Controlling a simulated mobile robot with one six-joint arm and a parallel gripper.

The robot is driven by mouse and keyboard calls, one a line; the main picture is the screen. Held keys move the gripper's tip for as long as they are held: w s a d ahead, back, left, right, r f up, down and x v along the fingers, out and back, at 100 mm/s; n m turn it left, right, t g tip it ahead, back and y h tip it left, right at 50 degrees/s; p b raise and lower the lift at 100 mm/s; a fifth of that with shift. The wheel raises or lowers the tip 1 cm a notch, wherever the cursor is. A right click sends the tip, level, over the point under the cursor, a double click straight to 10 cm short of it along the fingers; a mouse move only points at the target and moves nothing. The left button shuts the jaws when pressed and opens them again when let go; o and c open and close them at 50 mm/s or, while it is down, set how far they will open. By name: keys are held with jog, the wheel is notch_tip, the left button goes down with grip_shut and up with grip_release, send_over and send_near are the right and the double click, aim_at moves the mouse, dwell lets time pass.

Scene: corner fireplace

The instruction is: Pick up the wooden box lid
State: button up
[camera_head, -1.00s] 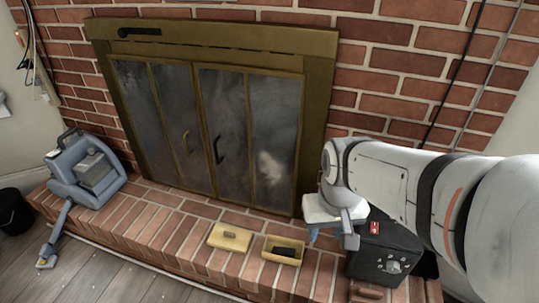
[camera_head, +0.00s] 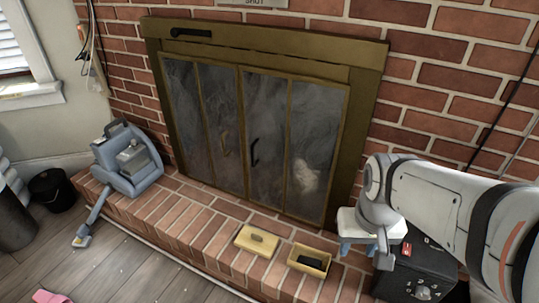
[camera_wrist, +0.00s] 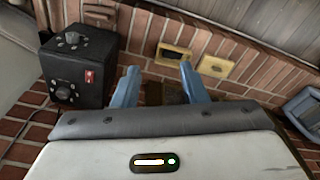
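The wooden box lid (camera_head: 257,240) is a flat yellowish rectangle with a small raised handle. It lies on the brick hearth, left of the open wooden box (camera_head: 309,260), which holds a dark item. In the wrist view the lid (camera_wrist: 216,67) lies beyond the fingers, right of the box (camera_wrist: 165,50). My gripper (camera_head: 357,246) has blue fingers and is right of the box in the head view. In the wrist view its fingers (camera_wrist: 159,68) are wide apart with nothing between them, away from the lid.
A black box-shaped device (camera_head: 418,272) with knobs and a small red item stands close to my gripper. A blue-grey vacuum-like machine (camera_head: 128,165) sits on the hearth's left. The glass fireplace doors (camera_head: 250,140) rise behind. Wooden floor (camera_head: 140,270) is open in front.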

jog(key=shift+o, duration=0.4)
jog(key=shift+o, duration=0.8)
jog(key=shift+w, duration=0.2)
jog(key=o, duration=0.5)
jog(key=shift+m, duration=0.5)
jog(key=w+a+f, duration=0.1)
jog(key=w, duration=0.3)
jog(key=w+a+f, duration=0.1)
jog(key=w+a, duration=0.1)
jog(key=w, duration=0.2)
jog(key=w+a+f, duration=0.1)
jog(key=w, duration=0.3)
jog(key=shift+w+a, duration=0.25)
jog(key=shift+w, duration=0.15)
jog(key=shift+c, duration=0.2)
jog(key=m+g, duration=0.1)
jog(key=m, duration=0.2)
send_over(256, 236)
jog(key=d, duration=0.1)
notch_tip(256, 236, down, 32)
jog(key=shift+r, duration=0.25)
jog(key=shift+a+f+b, duration=0.2)
jog(key=shift+f+b, duration=0.65)
jog(key=shift+f, duration=1.25)
jog(key=shift+a+f+b, duration=0.2)
jog(key=shift+f+b, duration=0.65)
jog(key=shift+f, duration=1.25)
